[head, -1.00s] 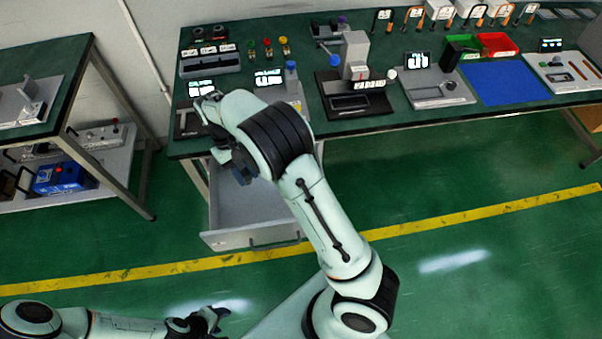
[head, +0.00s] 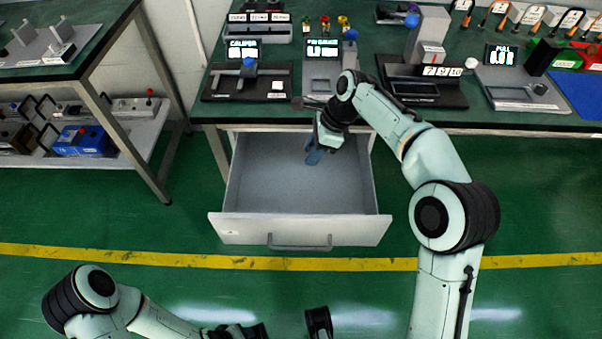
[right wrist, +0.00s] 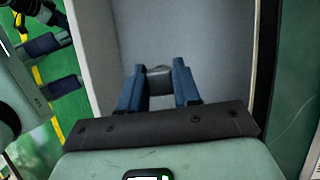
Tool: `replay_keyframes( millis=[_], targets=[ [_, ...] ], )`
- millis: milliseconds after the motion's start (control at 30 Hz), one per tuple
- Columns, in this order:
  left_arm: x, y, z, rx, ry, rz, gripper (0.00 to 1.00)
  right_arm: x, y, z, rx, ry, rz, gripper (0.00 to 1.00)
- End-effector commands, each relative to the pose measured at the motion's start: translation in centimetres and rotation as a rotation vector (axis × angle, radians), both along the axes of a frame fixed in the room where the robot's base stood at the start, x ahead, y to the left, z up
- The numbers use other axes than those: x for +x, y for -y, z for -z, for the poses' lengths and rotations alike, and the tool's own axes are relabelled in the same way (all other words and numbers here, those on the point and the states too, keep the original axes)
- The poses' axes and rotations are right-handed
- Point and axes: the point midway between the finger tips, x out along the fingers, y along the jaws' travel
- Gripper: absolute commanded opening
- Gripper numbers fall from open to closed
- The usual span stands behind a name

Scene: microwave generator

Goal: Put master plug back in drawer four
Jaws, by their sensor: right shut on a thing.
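My right gripper (head: 318,156) reaches down into the open drawer (head: 300,229) below the workbench. Its blue fingers are shut on a small grey piece, the master plug (right wrist: 158,72), which shows between the fingertips in the right wrist view. The plug is held above the drawer floor, and most of it is hidden. The drawer is pulled well out and looks empty inside; its number cannot be read. My left gripper (head: 243,332) is low at the bottom edge of the head view, partly cut off. Its fingers look apart and empty in the right wrist view.
The green workbench top (head: 350,105) overhangs the drawer's back and carries displays, jigs and tools. A caliper station (head: 245,82) stands above the drawer. A shelf table (head: 95,150) stands at the left. The floor before the drawer is clear.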

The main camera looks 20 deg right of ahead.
Motion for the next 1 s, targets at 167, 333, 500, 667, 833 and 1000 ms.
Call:
replay_keyframes(
  millis=[167, 333, 500, 667, 833, 1000],
  targets=[
    [0.8, -0.3, 1.3, 0.01, 0.022, -0.009, 0.58, 0.3, 0.1, 1.6, 0.001, -0.003, 0.055, 0.0],
    [2.9, -1.4, 3.0, 0.037, 0.077, -0.033, 0.58, 0.3, 0.1, 6.1, 0.0, -0.006, 0.056, 0.0],
    [5.0, -2.5, 4.5, 0.064, 0.132, -0.055, 0.58, 0.3, 0.1, 10.6, 0.0, -0.005, 0.053, 0.0],
    [6.3, -3.1, 5.2, 0.081, 0.165, -0.069, 0.58, 0.3, 0.1, 13.4, 0.0, -0.004, 0.054, 0.0],
    [6.8, -3.4, 5.4, 0.087, 0.18, -0.074, 0.58, 0.3, 0.1, 14.3, 0.0, 0.0, 0.053, 0.0],
    [7.3, -3.7, 6.1, 0.096, 0.19, -0.081, 0.58, 0.3, 0.1, 16.4, 0.0, -0.004, 0.053, 0.0]
  ],
)
